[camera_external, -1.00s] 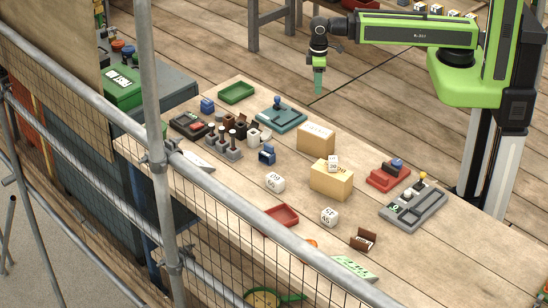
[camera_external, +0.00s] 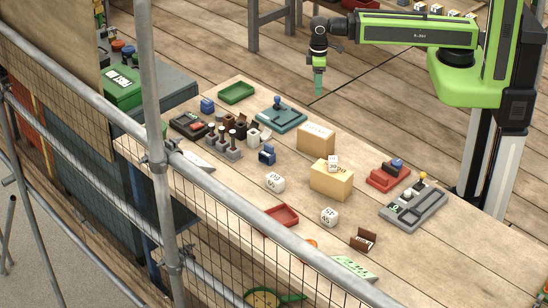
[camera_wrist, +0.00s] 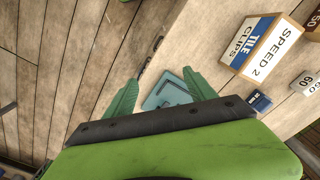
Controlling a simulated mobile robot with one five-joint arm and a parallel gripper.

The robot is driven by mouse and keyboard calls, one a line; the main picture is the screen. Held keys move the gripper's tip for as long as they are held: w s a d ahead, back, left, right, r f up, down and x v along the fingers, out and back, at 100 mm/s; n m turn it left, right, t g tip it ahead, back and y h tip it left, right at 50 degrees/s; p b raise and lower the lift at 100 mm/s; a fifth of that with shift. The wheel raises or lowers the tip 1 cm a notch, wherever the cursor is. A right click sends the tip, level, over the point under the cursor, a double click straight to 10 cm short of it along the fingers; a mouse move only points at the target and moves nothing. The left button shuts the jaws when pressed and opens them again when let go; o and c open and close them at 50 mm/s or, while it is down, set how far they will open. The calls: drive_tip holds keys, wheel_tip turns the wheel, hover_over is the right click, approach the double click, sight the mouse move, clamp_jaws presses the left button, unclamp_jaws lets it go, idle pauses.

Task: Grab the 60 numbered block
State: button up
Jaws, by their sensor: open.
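A white block with dark numbers that read as 60 (camera_external: 275,182) lies on the wooden table in the external view, left of the front cardboard box. In the wrist view a white block marked 60 (camera_wrist: 305,83) shows at the right edge. Another white numbered block (camera_external: 329,216) lies to its right and nearer the front. A small white block (camera_external: 333,163) sits on top of the front cardboard box. My gripper (camera_external: 319,92) hangs pointing down beyond the table's far edge, well apart from the blocks. Its green fingers (camera_wrist: 160,88) are open and empty.
Two cardboard boxes stand mid-table, one (camera_external: 316,138) behind the other (camera_external: 331,181). Scaffold poles and mesh run along the front.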

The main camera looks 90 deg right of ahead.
drive_tip(key=shift+o, duration=1.3)
drive_tip(key=w+a+n, duration=0.2)
drive_tip(key=w+a, duration=0.1)
drive_tip(key=w, duration=0.7)
drive_tip(key=w+a+r+n+p, duration=0.25)
drive_tip(key=w+a, duration=0.55)
drive_tip(key=a, duration=0.4)
wheel_tip(320, 180, up, 2)
drive_tip(key=n+p, duration=0.2)
drive_tip(key=n, duration=0.3)
hover_over(275, 177)
drive_tip(key=shift+m, duration=0.25)
wheel_tip(275, 177, down, 18)
drive_tip(key=b, duration=1.7)
drive_tip(key=shift+a+r+b, duration=0.1)
drive_tip(key=shift+r+b, duration=0.1)
drive_tip(key=shift+b, duration=0.1)
drive_tip(key=shift+r, duration=0.15)
